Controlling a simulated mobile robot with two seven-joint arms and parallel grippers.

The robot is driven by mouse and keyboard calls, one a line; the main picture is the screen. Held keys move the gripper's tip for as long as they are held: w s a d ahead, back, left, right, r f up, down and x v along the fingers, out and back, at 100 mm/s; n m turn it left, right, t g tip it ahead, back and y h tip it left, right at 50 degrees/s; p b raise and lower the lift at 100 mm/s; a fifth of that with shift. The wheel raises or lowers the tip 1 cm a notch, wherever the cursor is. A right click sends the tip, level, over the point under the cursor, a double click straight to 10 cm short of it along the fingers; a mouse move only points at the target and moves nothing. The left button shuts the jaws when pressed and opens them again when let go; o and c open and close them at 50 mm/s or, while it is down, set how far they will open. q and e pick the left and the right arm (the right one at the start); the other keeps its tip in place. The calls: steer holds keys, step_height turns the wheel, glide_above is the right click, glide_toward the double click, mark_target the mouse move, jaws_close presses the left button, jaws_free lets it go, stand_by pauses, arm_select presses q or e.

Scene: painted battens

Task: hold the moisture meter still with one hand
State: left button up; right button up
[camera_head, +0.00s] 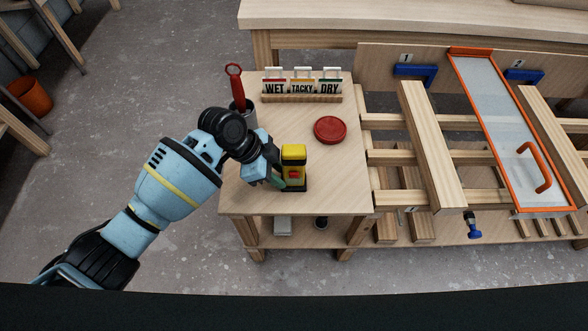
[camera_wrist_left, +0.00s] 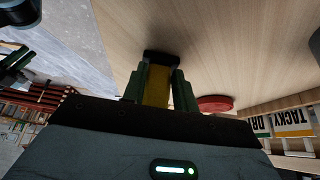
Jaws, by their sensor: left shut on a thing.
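My left gripper (camera_head: 285,180) reaches in from the left and is shut on the meter. In the left wrist view the green fingers lie on both sides of the yellow meter body (camera_wrist_left: 156,88), whose black end (camera_wrist_left: 162,57) shows beyond them. The gripper hides part of the meter's left side.
A red round lid (camera_head: 330,130) lies behind the meter. Cards reading WET, TACKY and DRY (camera_head: 302,88) stand in a wooden holder at the back. A grey cup (camera_head: 243,113) holds a red-handled tool (camera_head: 235,85). A slatted rack with battens (camera_head: 432,145) adjoins on the right.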

jaws_close()
steer(key=shift+a, duration=0.15)
stand_by(1.1)
steer(key=w+a+r+n+t+y, duration=0.15)
steer(key=w+a+t, duration=0.25)
steer(key=w, duration=0.6)
steer(key=w+a+r+n+t+y, duration=0.5)
steer(key=w+a+r+n+y, duration=0.6)
steer(key=w+a+r, duration=0.2)
steer(key=shift+x, duration=1.2)
